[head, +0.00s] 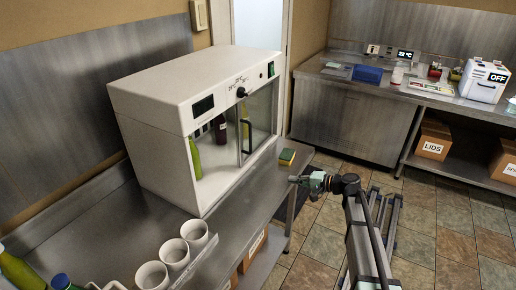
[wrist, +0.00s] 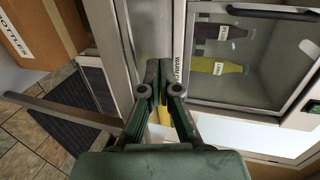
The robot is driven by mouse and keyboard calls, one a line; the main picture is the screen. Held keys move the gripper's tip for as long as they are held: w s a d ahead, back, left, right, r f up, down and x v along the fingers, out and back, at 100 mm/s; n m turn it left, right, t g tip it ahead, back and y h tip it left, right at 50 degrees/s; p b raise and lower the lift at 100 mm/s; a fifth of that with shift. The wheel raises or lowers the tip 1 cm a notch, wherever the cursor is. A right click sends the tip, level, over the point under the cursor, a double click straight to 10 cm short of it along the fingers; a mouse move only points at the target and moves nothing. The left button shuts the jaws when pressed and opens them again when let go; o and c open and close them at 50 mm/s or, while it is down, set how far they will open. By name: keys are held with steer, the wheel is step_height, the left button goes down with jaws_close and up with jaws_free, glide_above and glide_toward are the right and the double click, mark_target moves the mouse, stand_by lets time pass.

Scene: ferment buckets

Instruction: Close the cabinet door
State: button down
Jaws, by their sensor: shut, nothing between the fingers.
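The white cabinet (head: 195,110) stands on the steel counter in the head view. The left part of its front is open, and bottles show inside. A framed glass door (head: 260,120) with a dark upright handle (head: 246,136) covers the right part. I cannot tell whether it slides or swings. In the wrist view, the glass (wrist: 225,75) fills the right, with a dark bottle and a yellow bottle behind it and a handle (wrist: 262,11) at the top. My gripper (head: 293,179) is shut and empty, apart from the cabinet, near the counter's front edge; its fingers (wrist: 159,68) also show in the wrist view.
A green and yellow sponge (head: 286,157) lies on the counter between the cabinet and my gripper. White cups (head: 174,253) stand at the front left. A cardboard box (wrist: 45,35) sits at the wrist view's upper left. Tiled floor is open around my arm.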

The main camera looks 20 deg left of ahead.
steer(key=w+a+r+y, duration=0.2)
steer(key=r, duration=0.4)
steer(key=w+a+r+y, duration=0.1)
steer(key=w+a+r, duration=0.1)
steer(key=r, duration=0.4)
steer(key=s+a+p, duration=0.2)
steer(key=a+p, duration=0.4)
steer(key=a, duration=0.5)
steer(key=shift+s+a+r, duration=0.15)
steer(key=shift+a+r, duration=0.1)
steer(key=shift+r, duration=0.05)
